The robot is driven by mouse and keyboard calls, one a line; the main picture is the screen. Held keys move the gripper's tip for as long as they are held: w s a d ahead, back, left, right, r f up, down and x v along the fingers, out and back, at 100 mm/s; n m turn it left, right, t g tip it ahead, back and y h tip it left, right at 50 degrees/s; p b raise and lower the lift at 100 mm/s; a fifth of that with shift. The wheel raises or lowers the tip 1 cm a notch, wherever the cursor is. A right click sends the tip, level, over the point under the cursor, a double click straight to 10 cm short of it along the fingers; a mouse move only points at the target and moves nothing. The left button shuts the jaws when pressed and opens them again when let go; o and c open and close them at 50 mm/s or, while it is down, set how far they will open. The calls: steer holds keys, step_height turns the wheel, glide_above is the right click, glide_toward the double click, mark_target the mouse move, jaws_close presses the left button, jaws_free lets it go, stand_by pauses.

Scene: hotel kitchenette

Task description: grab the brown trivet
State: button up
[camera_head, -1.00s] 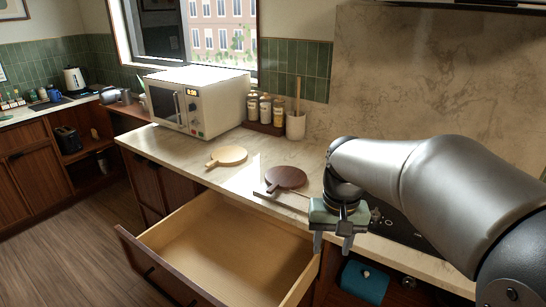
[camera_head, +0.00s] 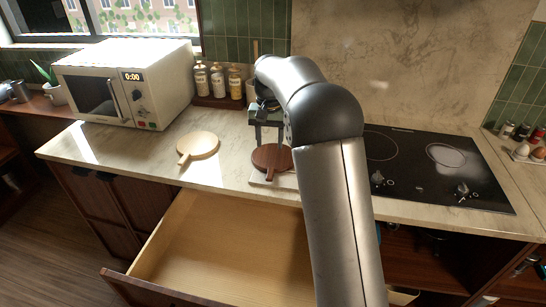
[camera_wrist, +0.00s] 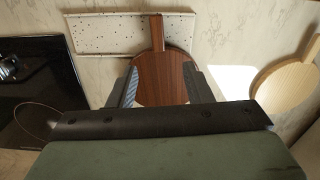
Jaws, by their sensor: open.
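The brown trivet (camera_head: 271,158) is a round, dark wooden disc with a short handle, lying on the counter left of the cooktop. In the wrist view the brown trivet (camera_wrist: 163,72) shows between the fingers, with its handle pointing away over a speckled board. My gripper (camera_head: 268,141) is open just above the far part of the trivet, fingers pointing down. In the wrist view my gripper (camera_wrist: 161,88) has one finger on each side of the disc. Contact cannot be told. The near part of the disc is hidden behind the gripper body in the wrist view.
A white speckled board (camera_wrist: 95,38) lies partly under the trivet. A pale round wooden board (camera_head: 198,145) lies to the left. A microwave (camera_head: 125,85), jars (camera_head: 217,82) and a black cooktop (camera_head: 430,165) surround the spot. An open, empty drawer (camera_head: 225,245) juts out below.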

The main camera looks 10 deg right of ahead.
glide_above(271, 170)
steer(key=f, duration=0.5)
steer(key=shift+a+f+p, duration=0.15)
steer(key=shift+a+p, duration=0.1)
steer(key=shift+p, duration=0.05)
steer(key=shift+s+d+f+p, duration=0.1)
steer(key=shift+f+p, duration=0.35)
steer(key=shift+f, duration=0.95)
steer(key=shift+d+f+p, duration=0.1)
steer(key=shift+f+p, duration=0.35)
steer(key=shift+f, duration=0.9)
steer(key=shift+c, duration=0.3)
jaws_close()
